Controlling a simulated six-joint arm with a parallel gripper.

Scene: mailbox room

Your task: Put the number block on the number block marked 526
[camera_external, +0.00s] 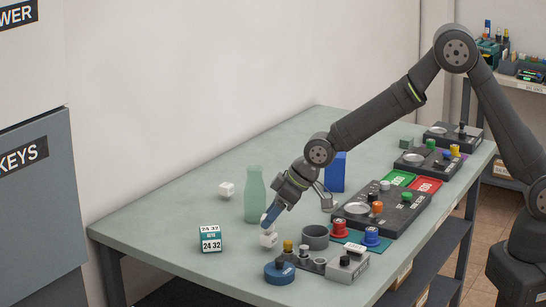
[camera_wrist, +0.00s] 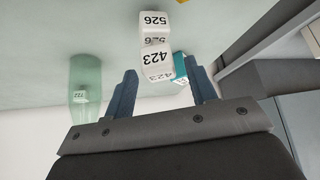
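A white block marked 423 (camera_wrist: 157,62) shows upside down in the wrist view, ahead of and between my fingertips. A white block marked 526 (camera_wrist: 155,22) lies just beyond it, partly covered by it. I cannot tell whether the two touch. My gripper (camera_wrist: 163,85) is open, with a visible gap between the 423 block and the right finger. In the external view my gripper (camera_external: 270,219) points down at the table, right above a white block (camera_external: 268,240). The fingers hide part of that spot, and its number is too small to read.
A green bottle (camera_external: 255,196) stands close behind my gripper, with another white block (camera_external: 227,189) to its left. A teal-and-white 24 32 cube (camera_external: 211,239) is at left.

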